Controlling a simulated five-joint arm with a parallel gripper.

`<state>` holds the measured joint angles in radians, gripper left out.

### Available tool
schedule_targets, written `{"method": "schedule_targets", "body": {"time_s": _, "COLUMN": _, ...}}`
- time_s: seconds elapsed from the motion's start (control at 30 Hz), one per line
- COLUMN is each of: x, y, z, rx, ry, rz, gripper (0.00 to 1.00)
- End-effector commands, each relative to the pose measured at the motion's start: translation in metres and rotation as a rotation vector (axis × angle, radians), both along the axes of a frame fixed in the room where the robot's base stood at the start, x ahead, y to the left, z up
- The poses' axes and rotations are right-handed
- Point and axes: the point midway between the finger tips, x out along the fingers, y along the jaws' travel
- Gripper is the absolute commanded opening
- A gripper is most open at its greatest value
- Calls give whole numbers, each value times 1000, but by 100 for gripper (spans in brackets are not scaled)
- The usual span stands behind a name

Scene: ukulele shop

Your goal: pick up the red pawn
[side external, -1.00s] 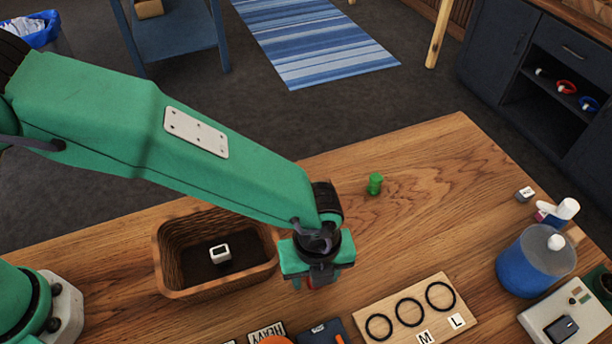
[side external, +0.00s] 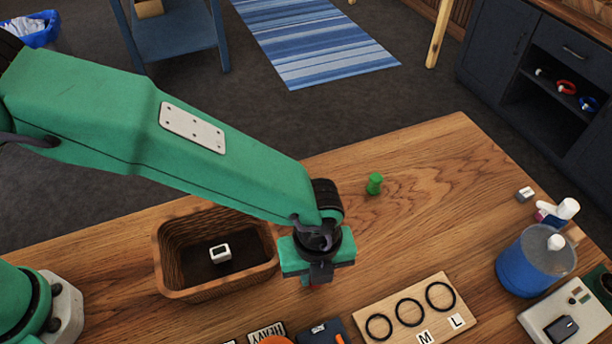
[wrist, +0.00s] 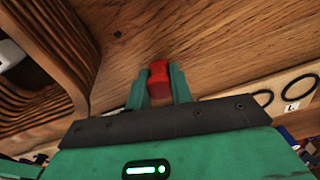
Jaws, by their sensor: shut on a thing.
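The red pawn (wrist: 158,80) is between the two fingers of my gripper (wrist: 158,92) in the wrist view, and the fingers are shut on it. The gripper is low over the wooden table, right of the basket. I cannot tell whether the pawn touches the table.
A wicker basket (side external: 165,278) with a white block (side external: 220,253) inside stands left of my gripper. A green pawn (side external: 375,184) stands behind it. A board with black rings (side external: 459,325) lies to the right. A blue jar (side external: 524,266) is farther right.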

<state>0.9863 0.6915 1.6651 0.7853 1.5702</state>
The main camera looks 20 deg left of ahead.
Motion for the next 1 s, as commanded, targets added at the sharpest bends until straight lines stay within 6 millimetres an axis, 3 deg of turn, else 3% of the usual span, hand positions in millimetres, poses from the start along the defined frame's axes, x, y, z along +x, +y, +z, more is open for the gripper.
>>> {"method": "schedule_targets", "body": {"time_s": 0.6, "x": 0, "y": 0, "z": 83, "rx": -3, "ry": -2, "rz": 0, "gripper": 1}}
{"method": "schedule_targets", "body": {"time_s": 1.0, "x": 0, "y": 0, "z": 93, "rx": -1, "ry": -1, "rz": 0, "gripper": 1}}
